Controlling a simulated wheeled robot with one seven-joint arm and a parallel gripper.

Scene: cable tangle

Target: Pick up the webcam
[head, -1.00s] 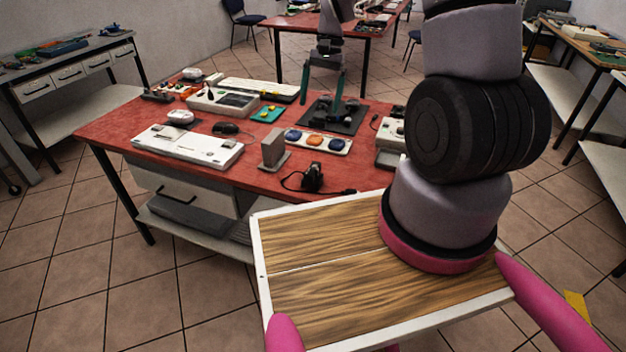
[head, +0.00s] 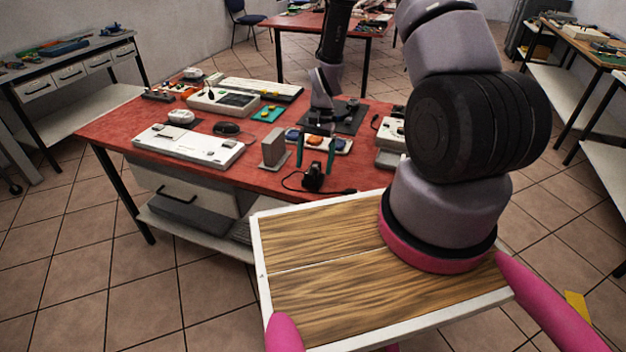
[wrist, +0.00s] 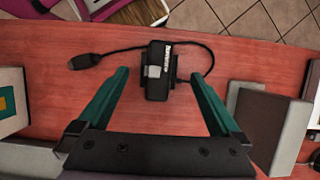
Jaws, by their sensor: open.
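The webcam (head: 313,177) is small and black and sits near the front edge of the red table, with its cable lying around it. In the wrist view the webcam (wrist: 157,72) lies between and just beyond the tips of the two green fingers. My gripper (head: 315,165) is open and empty, above the webcam and pointing down. In the wrist view my gripper (wrist: 160,78) shows its fingers on either side of the webcam, apart from it. The cable (wrist: 110,52) runs left to a black plug (wrist: 83,62) and also loops to the right.
A grey bookend-like block (head: 274,148) stands close to the left of the webcam in the head view. A panel with coloured buttons (head: 340,145) lies behind it. A white keyboard-like device (head: 190,145) lies further left. The red table (head: 110,128) ends just in front of the webcam.

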